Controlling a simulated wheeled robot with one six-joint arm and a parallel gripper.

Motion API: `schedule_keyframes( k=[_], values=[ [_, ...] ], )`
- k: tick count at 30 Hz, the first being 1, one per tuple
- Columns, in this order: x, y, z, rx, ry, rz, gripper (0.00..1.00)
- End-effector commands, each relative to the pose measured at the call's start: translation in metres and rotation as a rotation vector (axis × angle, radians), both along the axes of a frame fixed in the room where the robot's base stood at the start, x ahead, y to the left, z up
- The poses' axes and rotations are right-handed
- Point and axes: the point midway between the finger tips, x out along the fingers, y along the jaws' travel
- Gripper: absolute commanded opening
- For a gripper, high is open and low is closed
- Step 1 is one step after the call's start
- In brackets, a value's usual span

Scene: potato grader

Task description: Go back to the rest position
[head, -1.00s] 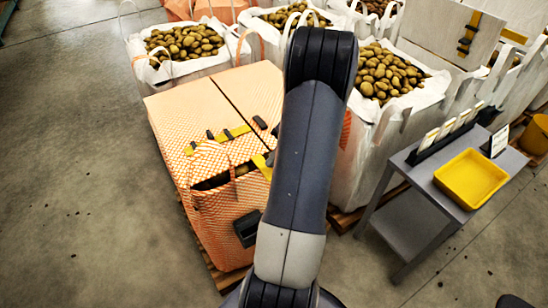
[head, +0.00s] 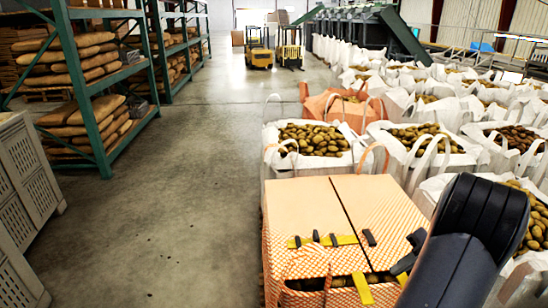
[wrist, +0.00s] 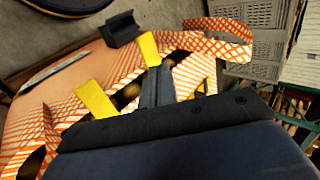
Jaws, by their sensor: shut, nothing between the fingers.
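My gripper (wrist: 157,88) is shut and empty in the wrist view, its dark fingers just over the orange-and-white checked bag (wrist: 75,82) with its yellow straps. Whether the fingers touch the bag I cannot tell. In the head view the checked bag (head: 300,207) stands at the bottom, right of the middle. A dark piece of my gripper (head: 408,258) shows at the bag's right edge, next to my dark arm at the lower right. Most of the gripper is hidden there by the arm.
White bulk bags of potatoes (head: 375,153) stand close behind and to the right. Green shelving (head: 88,125) with stacked sacks and grey crates (head: 28,185) line the left. Yellow forklifts (head: 290,52) stand far back. The concrete aisle (head: 195,150) between is clear.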

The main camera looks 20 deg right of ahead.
Motion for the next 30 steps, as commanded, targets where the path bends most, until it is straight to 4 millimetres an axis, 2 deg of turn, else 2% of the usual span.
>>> schedule_keyframes(
  k=[8,20,24,30],
  values=[
    [0.003,0.008,-0.008,0.002,-0.001,0.001,0.0],
    [0.016,0.052,-0.054,0.002,0.001,0.001,0.0],
    [0.018,0.054,-0.039,0.0,-0.001,0.001,0.0],
    [0.018,0.055,-0.036,0.0,0.0,0.0,0.0]
  ],
)
